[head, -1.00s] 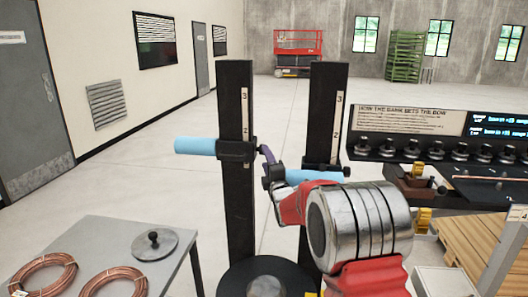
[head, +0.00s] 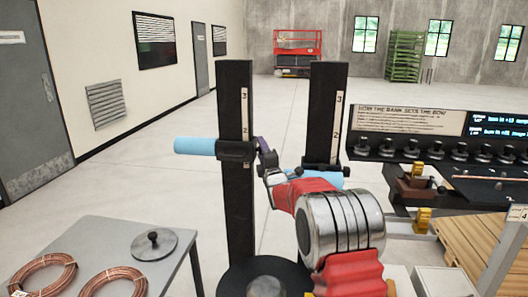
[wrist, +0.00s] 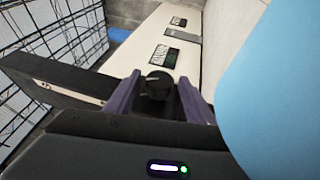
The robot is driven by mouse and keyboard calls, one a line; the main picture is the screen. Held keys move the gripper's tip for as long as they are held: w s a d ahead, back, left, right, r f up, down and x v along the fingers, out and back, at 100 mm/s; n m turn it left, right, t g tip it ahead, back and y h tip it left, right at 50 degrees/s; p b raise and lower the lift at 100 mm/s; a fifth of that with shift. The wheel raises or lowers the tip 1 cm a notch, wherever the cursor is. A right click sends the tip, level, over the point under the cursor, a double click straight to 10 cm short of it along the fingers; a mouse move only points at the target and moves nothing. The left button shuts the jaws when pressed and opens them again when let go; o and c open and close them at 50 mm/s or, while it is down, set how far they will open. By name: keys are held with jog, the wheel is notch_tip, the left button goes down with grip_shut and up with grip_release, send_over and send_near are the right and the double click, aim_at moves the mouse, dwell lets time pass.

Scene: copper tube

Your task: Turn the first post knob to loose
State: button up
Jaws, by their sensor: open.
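Two upright black posts stand in the middle of the head view, a left post (head: 237,195) and a right post (head: 327,110), each with a white number scale. A dark collar (head: 236,151) on the left post carries a light blue roller (head: 195,146) pointing left. My gripper (head: 263,147), with purple fingers, is at the right side of this collar. In the wrist view, a round black knob (wrist: 159,84) lies between the two open fingers. I cannot tell whether they touch it. The roller (wrist: 275,100) fills the right side there.
The right post has its own collar with a blue roller (head: 318,179), close behind my arm. A grey table (head: 105,243) at lower left holds copper coils (head: 45,273) and a knobbed disc (head: 154,244). A black bench (head: 490,190) with a row of knobs stands at right.

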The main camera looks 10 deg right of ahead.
jog(key=shift+c, duration=0.7)
jog(key=c, duration=0.9)
jog(key=shift+f, duration=0.1)
jog(key=shift+n+t, duration=0.4)
jog(key=shift+t, duration=0.2)
jog(key=o, duration=1)
jog(key=shift+o, duration=0.2)
jog(key=shift+s, duration=0.1)
jog(key=v, duration=1.3)
jog(key=shift+s+f, duration=0.15)
jog(key=shift+s, duration=0.1)
